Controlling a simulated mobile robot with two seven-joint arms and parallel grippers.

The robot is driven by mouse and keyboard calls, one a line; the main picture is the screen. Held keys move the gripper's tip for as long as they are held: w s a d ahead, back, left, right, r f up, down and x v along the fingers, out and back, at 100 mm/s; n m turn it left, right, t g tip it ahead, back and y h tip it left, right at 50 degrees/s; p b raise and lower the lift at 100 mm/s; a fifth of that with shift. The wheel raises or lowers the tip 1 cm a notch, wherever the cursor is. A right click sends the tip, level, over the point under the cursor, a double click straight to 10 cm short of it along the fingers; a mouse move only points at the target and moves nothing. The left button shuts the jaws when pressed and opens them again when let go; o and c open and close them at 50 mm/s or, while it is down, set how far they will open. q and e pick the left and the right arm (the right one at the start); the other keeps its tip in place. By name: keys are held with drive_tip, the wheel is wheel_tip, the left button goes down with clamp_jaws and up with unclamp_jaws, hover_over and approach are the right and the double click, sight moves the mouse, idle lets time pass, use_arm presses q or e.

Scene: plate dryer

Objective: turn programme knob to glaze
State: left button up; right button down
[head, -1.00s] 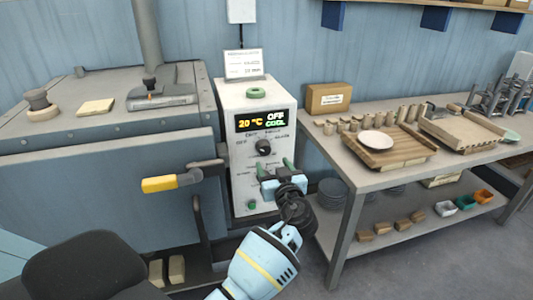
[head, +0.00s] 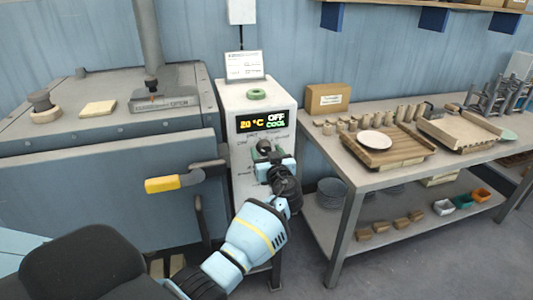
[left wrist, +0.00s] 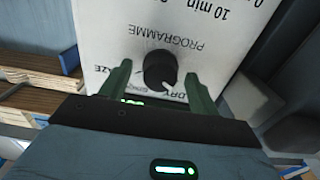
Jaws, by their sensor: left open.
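The programme knob (left wrist: 160,70) is round and black, on the white front panel, with the word PROGRAMME beside it in the left wrist view. A pale pointer mark on it points down and right, toward lettering that reads like DRY. Part of the word GLAZE shows left of the knob. My left gripper (left wrist: 157,76) is open, its two green fingers on either side of the knob. I cannot tell whether they touch it. In the head view my left gripper (head: 268,158) is at the control box (head: 232,100) and partly covers the knob. My right gripper is not in view.
The box's display (head: 262,122) reads 20 °C, OFF and COOL. A green ring (head: 257,94) lies on the box top. A yellow-ended handle (head: 162,184) sticks out from the dryer (head: 90,190) at left. A bench (head: 375,178) with trays stands at right.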

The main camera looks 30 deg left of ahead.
use_arm(q)
drive_tip(key=c, duration=1)
